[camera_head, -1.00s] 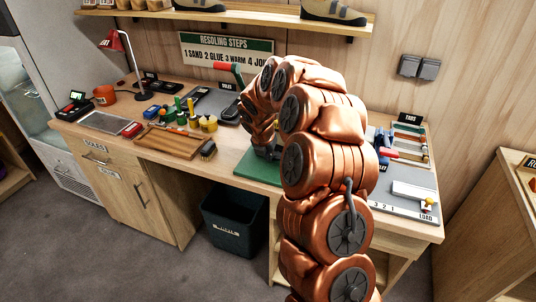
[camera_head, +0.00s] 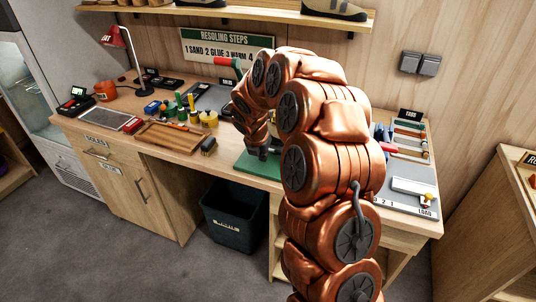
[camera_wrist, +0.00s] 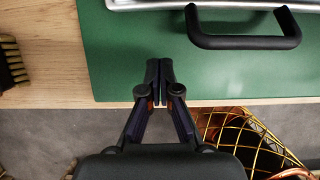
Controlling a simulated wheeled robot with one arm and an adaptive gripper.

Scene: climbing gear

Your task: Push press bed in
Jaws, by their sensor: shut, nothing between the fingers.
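The press bed (camera_wrist: 240,3) shows at the top of the wrist view as a silver edge with a black bar handle (camera_wrist: 245,42) sticking out toward me. It lies over the green press base (camera_wrist: 110,60). My gripper (camera_wrist: 159,66) is shut and empty, its fingertips over the green base, left of the handle and apart from it. In the head view my gripper (camera_head: 263,153) is low over the green base (camera_head: 250,166). My arm hides most of the press there; a green lever with a red grip (camera_head: 223,61) shows above it.
A brush (camera_head: 208,146) and a wooden tray (camera_head: 168,138) lie left of the green base. The brush also shows at the left of the wrist view (camera_wrist: 12,62). A grey mat (camera_head: 412,195) with tools is on the right. A dark bin (camera_head: 233,215) stands below the bench.

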